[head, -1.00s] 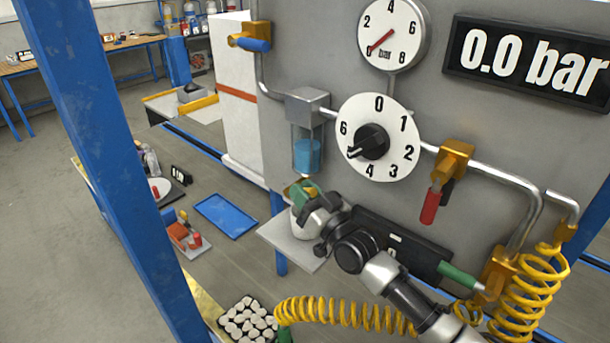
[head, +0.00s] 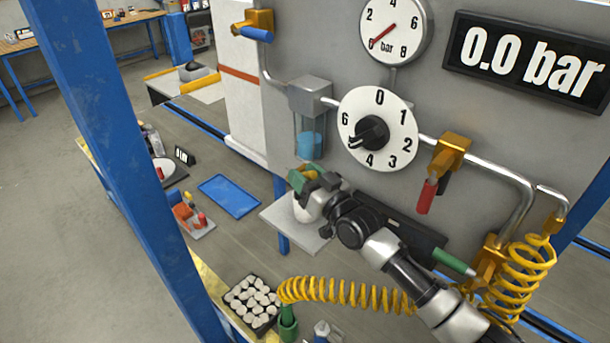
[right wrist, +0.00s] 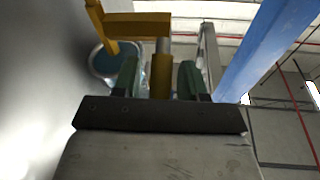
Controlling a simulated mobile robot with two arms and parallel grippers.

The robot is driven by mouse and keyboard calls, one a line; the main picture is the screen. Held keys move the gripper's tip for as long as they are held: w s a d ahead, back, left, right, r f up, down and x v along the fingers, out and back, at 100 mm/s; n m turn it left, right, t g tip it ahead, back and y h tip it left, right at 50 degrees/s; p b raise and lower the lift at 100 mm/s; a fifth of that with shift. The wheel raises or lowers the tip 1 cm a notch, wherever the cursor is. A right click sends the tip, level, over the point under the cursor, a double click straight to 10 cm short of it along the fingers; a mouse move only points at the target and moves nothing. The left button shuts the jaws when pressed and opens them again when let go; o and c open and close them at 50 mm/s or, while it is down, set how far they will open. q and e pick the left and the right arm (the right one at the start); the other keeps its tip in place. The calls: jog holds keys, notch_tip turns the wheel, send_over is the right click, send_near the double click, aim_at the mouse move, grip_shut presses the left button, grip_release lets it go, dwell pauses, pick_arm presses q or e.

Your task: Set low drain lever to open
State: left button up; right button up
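The blue filter bowl (head: 310,145) hangs on the grey panel. My right gripper (head: 312,180) is just below it, in front of a white cup. In the head view the gripper mostly hides the drain valve. In the right wrist view my right gripper (right wrist: 160,80) has its two green fingers apart, one on each side of an upright brass part (right wrist: 161,76) of the drain. Narrow gaps show beside that part. A yellow-brass lever arm (right wrist: 140,24) runs across beyond the fingertips, beside the round bowl (right wrist: 103,65). My left gripper is not in view.
The white cup (head: 304,208) stands on a small grey shelf (head: 285,222). Other levers on the panel are blue (head: 257,35), red (head: 427,196) and green (head: 453,262). A blue post (head: 125,150) stands at left.

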jog(key=shift+o, duration=0.2)
jog(key=shift+s, duration=0.1)
jog(key=shift+s+d+f, duration=0.15)
jog(key=shift+s+d, duration=0.05)
jog(key=b+v, duration=0.3)
jog(key=v, duration=0.7)
